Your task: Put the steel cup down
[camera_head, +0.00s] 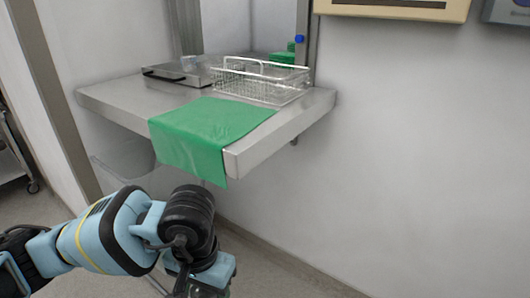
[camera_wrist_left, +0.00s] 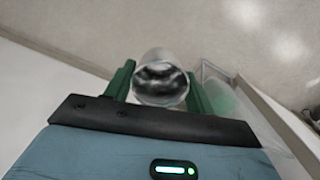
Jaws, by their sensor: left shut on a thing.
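The steel cup (camera_wrist_left: 160,80) is a shiny cylinder in the left wrist view, with its round end facing the camera. My left gripper (camera_wrist_left: 159,88) has one green finger on each side of the cup and is shut on it. In the head view my left arm comes in from the lower left, and its gripper and the cup are not visible there. A steel shelf (camera_head: 110,97) juts from the wall in front of a passthrough opening, above and beyond the arm. My right gripper is in neither view.
A green cloth (camera_head: 205,130) lies on the shelf and hangs over its front edge. A wire basket (camera_head: 262,82) stands at the right of the shelf. A flat steel tray (camera_head: 180,72) lies at the back left. Bare shelf shows at the left and front right.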

